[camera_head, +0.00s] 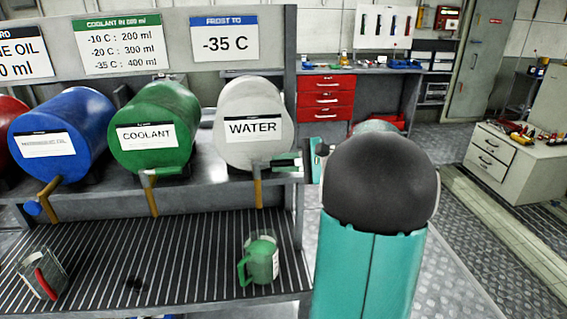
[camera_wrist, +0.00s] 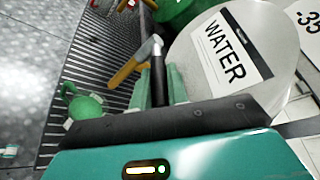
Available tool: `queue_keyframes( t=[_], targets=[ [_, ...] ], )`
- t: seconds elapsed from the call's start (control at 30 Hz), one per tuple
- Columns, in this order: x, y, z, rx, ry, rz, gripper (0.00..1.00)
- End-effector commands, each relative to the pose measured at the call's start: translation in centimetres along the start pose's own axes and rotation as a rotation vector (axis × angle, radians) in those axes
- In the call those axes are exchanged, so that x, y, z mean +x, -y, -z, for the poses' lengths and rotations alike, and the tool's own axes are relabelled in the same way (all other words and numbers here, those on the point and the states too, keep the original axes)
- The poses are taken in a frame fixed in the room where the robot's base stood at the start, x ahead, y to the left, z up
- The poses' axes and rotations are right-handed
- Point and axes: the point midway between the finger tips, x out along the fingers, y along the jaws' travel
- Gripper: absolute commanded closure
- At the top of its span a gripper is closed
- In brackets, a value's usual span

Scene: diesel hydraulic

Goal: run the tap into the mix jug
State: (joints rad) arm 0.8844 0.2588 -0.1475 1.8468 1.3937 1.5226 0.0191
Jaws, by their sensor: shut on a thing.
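The white WATER drum (camera_head: 247,120) stands on the shelf, its tap (camera_head: 257,180) with a brass spout pointing down. The green mix jug (camera_head: 260,262) stands upright on the slatted rack below that spout, handle to the left. My gripper (camera_head: 287,163) is at the tap, partly hidden by my arm. In the wrist view, my gripper (camera_wrist: 160,85) is shut on the black handle of the water tap (camera_wrist: 128,70), its fingers on either side. The drum (camera_wrist: 225,55) and the jug (camera_wrist: 84,103) also show there. I see no clear stream, and the jug's fill level is unclear.
The green COOLANT drum (camera_head: 155,128) and blue oil drum (camera_head: 62,135) stand to the left with their own taps. A clear jug with a red handle (camera_head: 43,273) is on the rack's left. Signs hang above. A red drawer unit (camera_head: 327,97) is behind.

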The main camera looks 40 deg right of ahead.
Motion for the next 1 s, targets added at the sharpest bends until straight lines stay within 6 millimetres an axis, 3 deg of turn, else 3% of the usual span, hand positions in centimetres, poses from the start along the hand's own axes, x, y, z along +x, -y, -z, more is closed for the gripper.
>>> queue_keyframes(
  t=[0.5,0.87,0.9,1.0],
  targets=[
    [-0.3,-1.2,-2.2,0.071,-0.291,0.182,1.0],
    [-0.4,-1.2,-2.2,0.077,-0.309,0.194,1.0],
    [-0.4,-1.2,-2.2,0.077,-0.309,0.194,0.8],
    [-0.4,-1.3,-2.2,0.077,-0.309,0.193,0.62]
  ],
)
